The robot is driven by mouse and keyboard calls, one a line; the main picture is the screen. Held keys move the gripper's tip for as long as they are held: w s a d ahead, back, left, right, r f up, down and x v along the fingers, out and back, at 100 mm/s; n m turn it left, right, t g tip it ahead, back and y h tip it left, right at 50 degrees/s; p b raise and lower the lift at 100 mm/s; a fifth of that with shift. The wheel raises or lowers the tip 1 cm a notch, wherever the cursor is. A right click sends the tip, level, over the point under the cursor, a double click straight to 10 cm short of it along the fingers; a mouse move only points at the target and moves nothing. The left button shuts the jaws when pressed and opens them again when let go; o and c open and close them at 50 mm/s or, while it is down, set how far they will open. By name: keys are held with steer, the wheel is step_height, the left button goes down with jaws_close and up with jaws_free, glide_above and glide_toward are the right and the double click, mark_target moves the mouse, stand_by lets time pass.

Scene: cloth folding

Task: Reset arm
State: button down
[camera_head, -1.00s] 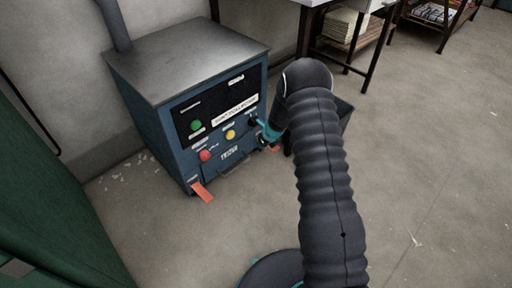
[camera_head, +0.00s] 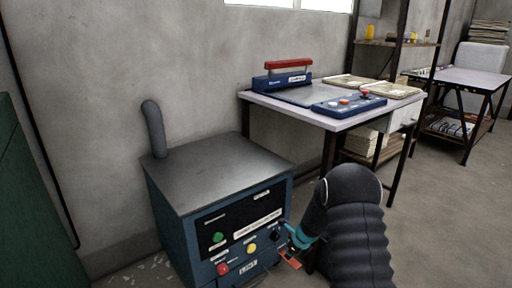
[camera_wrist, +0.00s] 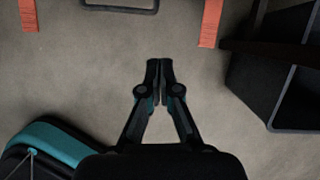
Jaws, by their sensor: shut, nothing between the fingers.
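My gripper (camera_wrist: 160,68) is shut and empty in the wrist view, with its two fingertips together over bare concrete floor. In the head view my dark ribbed arm comes up from the bottom right, and its wrist is in front of the lower right of a blue machine (camera_head: 172,225). The gripper's fingers are hard to make out in the head view. The machine has a grey metal top, a black panel, and green (camera_head: 217,237), red (camera_head: 222,268) and yellow (camera_head: 251,248) buttons. No cloth is in view.
A table (camera_head: 340,122) behind bears a press with a red handle (camera_head: 288,64) and a blue control box (camera_head: 348,105). A dark open bin (camera_wrist: 290,90) is at the right in the wrist view, near orange strips (camera_wrist: 210,22). Floor at the right is clear.

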steer(key=s+a+r+n+g, duration=0.1)
steer(key=s+r+n+g, duration=0.25)
steer(key=s+n, duration=0.85)
steer(key=s+d+r+n+t+h, duration=0.1)
steer(key=s+r+n, duration=0.6)
steer(key=s+r, duration=0.7)
steer(key=s+d+r+n+t+h, duration=0.1)
steer(key=s+r+n+t, duration=0.3)
steer(key=s+r+n, duration=0.4)
steer(key=s+r, duration=0.6)
steer(key=r, duration=0.5)
steer(key=shift+t+h, duration=0.35)
steer(key=shift+h, duration=0.05)
